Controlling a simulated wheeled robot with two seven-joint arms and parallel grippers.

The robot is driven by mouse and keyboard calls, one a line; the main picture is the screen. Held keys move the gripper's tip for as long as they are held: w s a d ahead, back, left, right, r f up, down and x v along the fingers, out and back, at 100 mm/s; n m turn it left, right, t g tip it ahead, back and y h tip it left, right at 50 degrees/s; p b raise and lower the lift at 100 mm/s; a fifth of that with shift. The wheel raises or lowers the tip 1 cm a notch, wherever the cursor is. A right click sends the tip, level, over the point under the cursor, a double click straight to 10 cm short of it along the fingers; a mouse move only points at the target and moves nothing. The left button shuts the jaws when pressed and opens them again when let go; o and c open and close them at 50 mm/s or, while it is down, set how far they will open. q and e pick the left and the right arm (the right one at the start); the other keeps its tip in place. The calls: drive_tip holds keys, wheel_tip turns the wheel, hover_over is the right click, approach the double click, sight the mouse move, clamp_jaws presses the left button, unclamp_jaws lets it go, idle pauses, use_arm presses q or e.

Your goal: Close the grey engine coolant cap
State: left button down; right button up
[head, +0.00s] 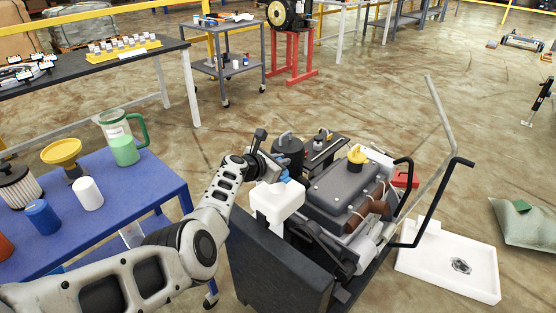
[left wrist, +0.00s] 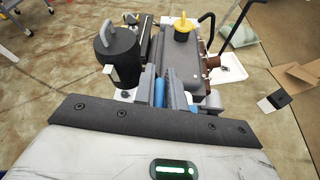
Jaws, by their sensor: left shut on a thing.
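My left gripper (head: 281,176) is over the top of the white coolant tank (head: 277,203), at the near left side of the engine (head: 345,190). In the left wrist view its fingers (left wrist: 168,95) are shut, with blue parts showing between grey ones. I cannot tell how far the cap is turned. My right gripper is not in view.
A black canister (head: 288,150) stands close behind my left gripper. A yellow cap (head: 357,154) tops the engine. Bent black handles (head: 436,205) rise at its right. A white tray (head: 448,262) lies on the floor. A blue table (head: 150,190) with a green jug (head: 122,145) stands left.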

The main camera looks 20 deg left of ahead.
use_arm(q)
drive_tip(key=shift+w+a+r, duration=0.1)
drive_tip(key=shift+a+r, duration=0.05)
drive_tip(key=shift+a, duration=0.25)
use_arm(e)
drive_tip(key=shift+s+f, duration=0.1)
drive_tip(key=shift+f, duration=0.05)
use_arm(q)
drive_tip(key=c, duration=1.6)
unclamp_jaws()
drive_tip(key=shift+o, duration=0.5)
drive_tip(key=shift+d, duration=0.1)
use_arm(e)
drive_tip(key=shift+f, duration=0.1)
use_arm(q)
drive_tip(key=shift+d, duration=0.1)
